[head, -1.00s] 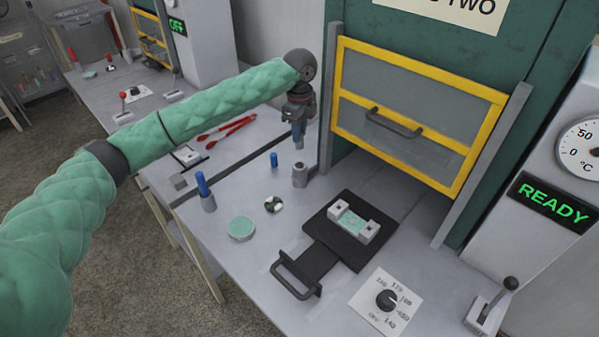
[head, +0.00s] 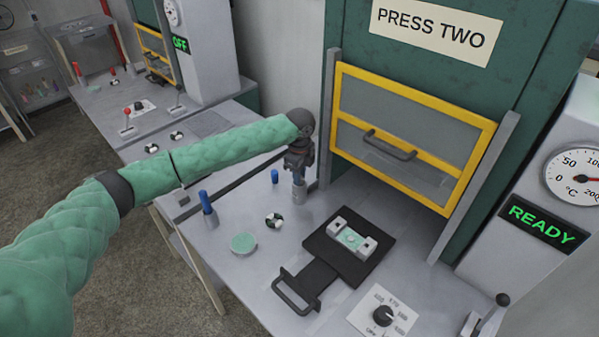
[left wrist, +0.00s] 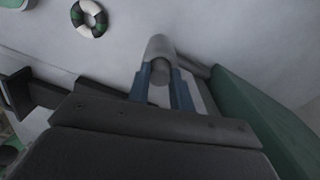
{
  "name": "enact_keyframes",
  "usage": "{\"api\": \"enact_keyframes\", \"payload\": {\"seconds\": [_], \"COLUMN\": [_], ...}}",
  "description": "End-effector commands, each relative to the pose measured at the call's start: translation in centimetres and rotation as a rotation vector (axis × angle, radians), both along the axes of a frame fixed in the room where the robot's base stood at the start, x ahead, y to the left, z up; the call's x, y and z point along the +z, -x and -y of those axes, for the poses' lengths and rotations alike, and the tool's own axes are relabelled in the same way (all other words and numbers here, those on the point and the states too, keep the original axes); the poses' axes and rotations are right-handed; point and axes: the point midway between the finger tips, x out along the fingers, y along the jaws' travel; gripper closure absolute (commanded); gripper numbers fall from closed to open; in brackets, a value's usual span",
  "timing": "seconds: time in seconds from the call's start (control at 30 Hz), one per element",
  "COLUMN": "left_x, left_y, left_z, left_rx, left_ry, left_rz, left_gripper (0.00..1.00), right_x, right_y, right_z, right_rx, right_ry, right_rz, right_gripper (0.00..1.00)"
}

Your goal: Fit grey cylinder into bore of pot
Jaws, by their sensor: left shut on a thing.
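My left gripper (head: 299,172) points down with its blue fingers just above the grey pot (head: 299,196), which stands on the bench left of the press. In the left wrist view the blue fingers are shut on the grey cylinder (left wrist: 160,72). Its near end shows between them, and the lighter pot (left wrist: 159,46) lies straight beyond it, in line. The cylinder's lower end and the bore are hidden, so I cannot tell how far it sits in the pot. My right gripper is not in view.
A blue-topped holder (head: 207,208), a blue peg (head: 275,176), a black-and-white ring (head: 273,220) and a green disc (head: 243,242) stand nearby. A black plate (head: 320,240) with a mould lies right of the pot. The press with its yellow-framed guard (head: 410,140) rises behind.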

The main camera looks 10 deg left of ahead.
Motion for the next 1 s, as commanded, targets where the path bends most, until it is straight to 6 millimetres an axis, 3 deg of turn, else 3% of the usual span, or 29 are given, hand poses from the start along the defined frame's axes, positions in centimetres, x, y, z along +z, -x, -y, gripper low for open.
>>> {"api": "enact_keyframes", "payload": {"seconds": [0.37, 0.4, 0.5, 0.97, 1.0], "left_x": [-0.4, -0.4, -0.4, 0.4, 0.8], "left_y": [0.0, 0.0, 0.0, 0.0, 0.0], "left_z": [0.0, 0.0, 0.0, 0.0, 0.0], "left_rx": [-0.001, -0.001, -0.001, 0.0, -0.001], "left_ry": [0.0, 0.0, 0.0, -0.001, -0.001], "left_rz": [0.0, 0.0, 0.0, 0.001, 0.001], "left_gripper": [1.0, 0.76, 0.57, 0.56, 0.56], "right_x": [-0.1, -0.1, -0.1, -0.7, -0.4], "right_y": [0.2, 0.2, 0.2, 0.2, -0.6], "right_z": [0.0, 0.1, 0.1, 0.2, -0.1], "right_rx": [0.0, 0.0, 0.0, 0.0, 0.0], "right_ry": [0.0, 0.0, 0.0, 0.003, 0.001], "right_rz": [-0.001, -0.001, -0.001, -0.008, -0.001], "right_gripper": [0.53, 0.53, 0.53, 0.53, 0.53]}}
